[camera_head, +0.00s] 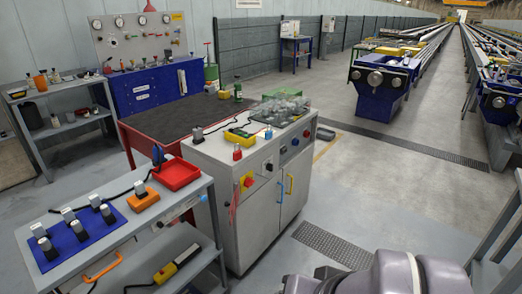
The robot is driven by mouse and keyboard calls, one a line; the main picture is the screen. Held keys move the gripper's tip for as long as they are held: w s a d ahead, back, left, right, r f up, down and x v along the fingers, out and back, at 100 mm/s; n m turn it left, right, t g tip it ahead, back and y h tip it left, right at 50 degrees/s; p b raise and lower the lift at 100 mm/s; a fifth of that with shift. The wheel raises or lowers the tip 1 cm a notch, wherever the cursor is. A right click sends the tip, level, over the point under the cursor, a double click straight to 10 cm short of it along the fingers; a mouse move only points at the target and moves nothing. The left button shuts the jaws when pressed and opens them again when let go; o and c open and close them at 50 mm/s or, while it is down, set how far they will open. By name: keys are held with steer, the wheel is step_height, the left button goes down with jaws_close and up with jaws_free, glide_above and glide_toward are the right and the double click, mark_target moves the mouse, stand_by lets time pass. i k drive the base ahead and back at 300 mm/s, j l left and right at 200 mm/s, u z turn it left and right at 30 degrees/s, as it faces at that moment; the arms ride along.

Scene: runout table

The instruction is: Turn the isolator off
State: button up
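A red rotary knob on a yellow plate (247,182), which looks like the isolator, sits on the left end of the front of the grey cabinet (262,222). It is small here, and I cannot tell which position its handle is in. Something red, like a cord or tag, hangs just left of it. Part of my own grey and purple arm shows at the bottom right, well apart from the cabinet. My gripper is not in view.
A grey cart (160,225) with a red tray (176,174) and a blue mat stands left of the cabinet. A dark-topped bench (170,115) is behind. Small red padlock-like items and a clear-covered tray stand on the cabinet. Floor (385,195) right of the cabinet is clear.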

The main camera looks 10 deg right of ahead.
mark_target(248, 182)
steer(key=i+l+u, duration=0.1)
steer(key=i, duration=0.3)
steer(key=i+l, duration=0.15)
steer(key=i, duration=0.25)
steer(key=i+l+u, duration=0.15)
steer(key=i, duration=0.2)
